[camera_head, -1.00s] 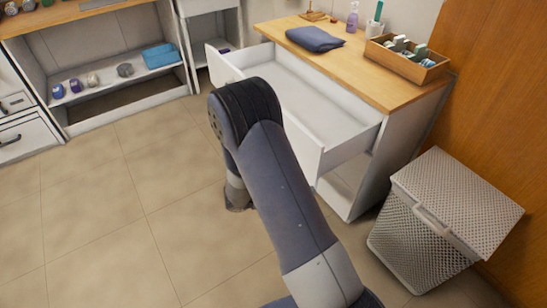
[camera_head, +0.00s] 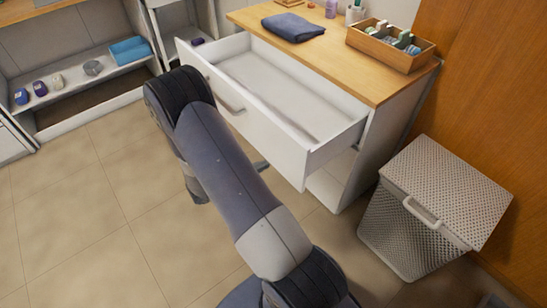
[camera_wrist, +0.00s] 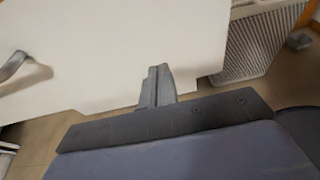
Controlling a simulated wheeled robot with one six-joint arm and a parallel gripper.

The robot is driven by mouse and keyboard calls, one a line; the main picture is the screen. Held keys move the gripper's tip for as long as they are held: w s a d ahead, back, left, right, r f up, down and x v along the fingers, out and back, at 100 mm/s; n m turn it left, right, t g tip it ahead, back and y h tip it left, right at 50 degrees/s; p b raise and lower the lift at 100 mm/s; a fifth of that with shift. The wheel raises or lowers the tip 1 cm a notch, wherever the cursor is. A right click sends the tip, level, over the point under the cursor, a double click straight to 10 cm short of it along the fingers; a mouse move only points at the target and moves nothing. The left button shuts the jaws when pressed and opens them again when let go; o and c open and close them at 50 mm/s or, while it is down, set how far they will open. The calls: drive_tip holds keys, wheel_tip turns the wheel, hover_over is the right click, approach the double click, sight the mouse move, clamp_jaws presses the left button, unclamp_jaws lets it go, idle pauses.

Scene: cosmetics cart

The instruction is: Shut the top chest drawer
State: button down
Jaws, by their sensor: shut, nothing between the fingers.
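The top chest drawer (camera_head: 255,115) is pulled well out of the white chest (camera_head: 378,145) with the wooden top, and its inside looks empty. Its white front bears a grey bar handle (camera_head: 227,97). In the wrist view the drawer front (camera_wrist: 110,50) fills the upper left, with the handle (camera_wrist: 14,65) at the left edge. My gripper (camera_wrist: 160,70) is shut and empty, its fingertips over the lower right part of the front, well to the right of the handle. I cannot tell whether they touch it. In the head view my arm hides most of the gripper.
A lidded wicker hamper (camera_head: 430,205) stands to the right of the chest. A folded dark towel (camera_head: 293,27) and a wooden box (camera_head: 393,45) of items lie on the chest top. An open shelf unit (camera_head: 85,95) stands at left. Tiled floor is free at left.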

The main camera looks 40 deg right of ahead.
sight(282, 155)
drive_tip(key=shift+r+p+x, duration=0.1)
drive_tip(key=shift+r+x, duration=0.1)
drive_tip(key=shift+x, duration=0.65)
drive_tip(key=shift+r+p+x, duration=0.15)
drive_tip(key=shift+x, duration=0.75)
drive_tip(key=shift+r+p+x, duration=0.1)
drive_tip(key=shift+r+x, duration=0.1)
drive_tip(key=shift+x, duration=0.65)
drive_tip(key=shift+d, duration=0.15)
drive_tip(key=shift+d+f+b, duration=0.1)
drive_tip(key=shift+d+b, duration=0.2)
drive_tip(key=shift+d, duration=0.25)
drive_tip(key=d+b, duration=0.3)
drive_tip(key=d, duration=0.6)
drive_tip(key=d+b, duration=0.3)
drive_tip(key=d, duration=0.6)
drive_tip(key=d+b, duration=0.3)
drive_tip(key=d, duration=0.7)
drive_tip(key=shift+w+d+b, duration=0.1)
drive_tip(key=shift+w+b, duration=0.3)
drive_tip(key=shift+d, duration=0.55)
drive_tip(key=shift+w+r, duration=0.1)
drive_tip(key=shift+r, duration=0.15)
drive_tip(key=shift+d+r, duration=0.1)
